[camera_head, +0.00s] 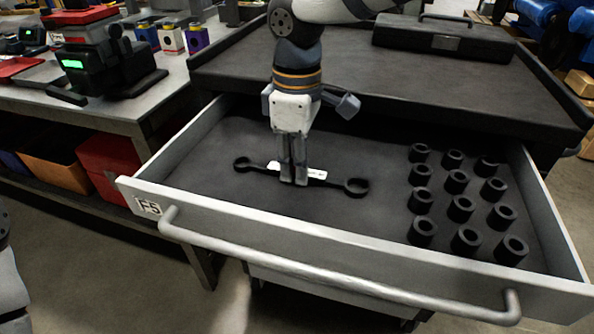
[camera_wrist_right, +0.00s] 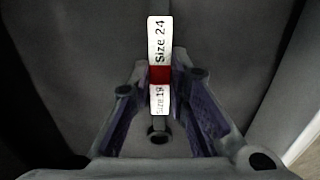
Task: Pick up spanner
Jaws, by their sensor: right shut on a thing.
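The spanner (camera_head: 317,174) is dark, with a ring at each end and a white label along its shank. It lies across the open drawer (camera_head: 215,155), at or just above its floor; I cannot tell whether it touches. My right gripper (camera_head: 294,180) points straight down and is shut on the middle of the shank. In the right wrist view, the spanner (camera_wrist_right: 158,40) runs between the two fingers, its label reading "Size 24" and "Size 19" around a red band. The fingers hide part of the shank. My left gripper is not in view.
Several dark sockets (camera_head: 461,208) stand in rows at the drawer's right. The drawer's front wall and long handle (camera_head: 330,279) stand in front. The cabinet top (camera_head: 380,80) overhangs behind, with a black case (camera_head: 445,38). A workbench (camera_head: 140,108) with equipment is at left.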

